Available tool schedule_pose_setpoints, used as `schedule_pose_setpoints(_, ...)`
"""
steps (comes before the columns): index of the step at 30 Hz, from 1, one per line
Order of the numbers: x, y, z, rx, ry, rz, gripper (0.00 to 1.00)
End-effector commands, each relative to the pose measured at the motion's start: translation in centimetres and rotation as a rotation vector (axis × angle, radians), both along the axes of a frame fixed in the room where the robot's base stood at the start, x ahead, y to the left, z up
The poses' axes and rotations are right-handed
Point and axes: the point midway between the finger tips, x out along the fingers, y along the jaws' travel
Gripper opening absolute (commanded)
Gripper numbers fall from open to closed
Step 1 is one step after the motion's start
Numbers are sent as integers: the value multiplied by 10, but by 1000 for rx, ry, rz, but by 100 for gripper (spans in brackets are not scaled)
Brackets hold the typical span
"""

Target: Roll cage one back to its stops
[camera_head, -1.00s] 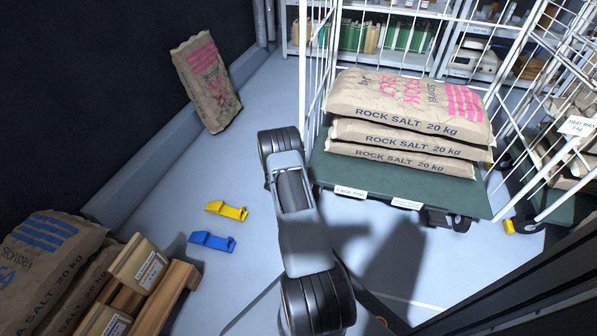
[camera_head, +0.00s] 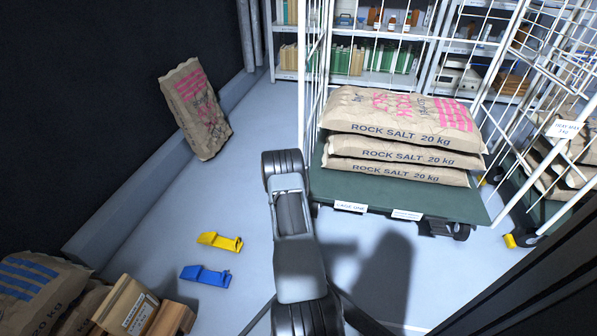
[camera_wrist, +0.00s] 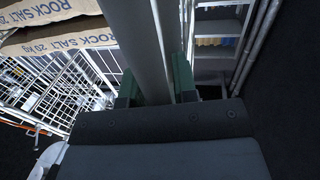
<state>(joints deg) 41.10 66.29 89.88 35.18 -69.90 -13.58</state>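Cage one (camera_head: 400,203) is a white-barred roll cage with a green deck. A label on its front edge reads CAGE ONE, and a stack of rock salt sacks (camera_head: 402,140) lies on it. My arm reaches up beside its left front upright; my gripper's tips are hidden in the head view. In the wrist view my gripper (camera_wrist: 157,85) has its two green fingers on either side of a grey upright (camera_wrist: 140,40), seemingly touching it. The cage's bars (camera_wrist: 90,75) and sacks (camera_wrist: 60,40) show to its left. I cannot make out the stops.
A yellow wedge (camera_head: 219,241) and a blue wedge (camera_head: 205,275) lie on the floor to the left. A sack (camera_head: 196,108) leans by the left wall. Shelves (camera_head: 375,77) stand behind. A second cage (camera_head: 530,190) stands close on the right.

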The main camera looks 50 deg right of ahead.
Motion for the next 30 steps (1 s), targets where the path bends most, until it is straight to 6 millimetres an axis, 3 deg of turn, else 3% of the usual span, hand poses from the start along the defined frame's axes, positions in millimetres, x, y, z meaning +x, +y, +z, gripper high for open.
schedule_pose_setpoints(5,1,2,1,-2,-1,3,44)
schedule_pose_setpoints(16,0,13,3,-1,1,6,44)
schedule_pose_setpoints(30,-24,99,4,-1,2,7,44)
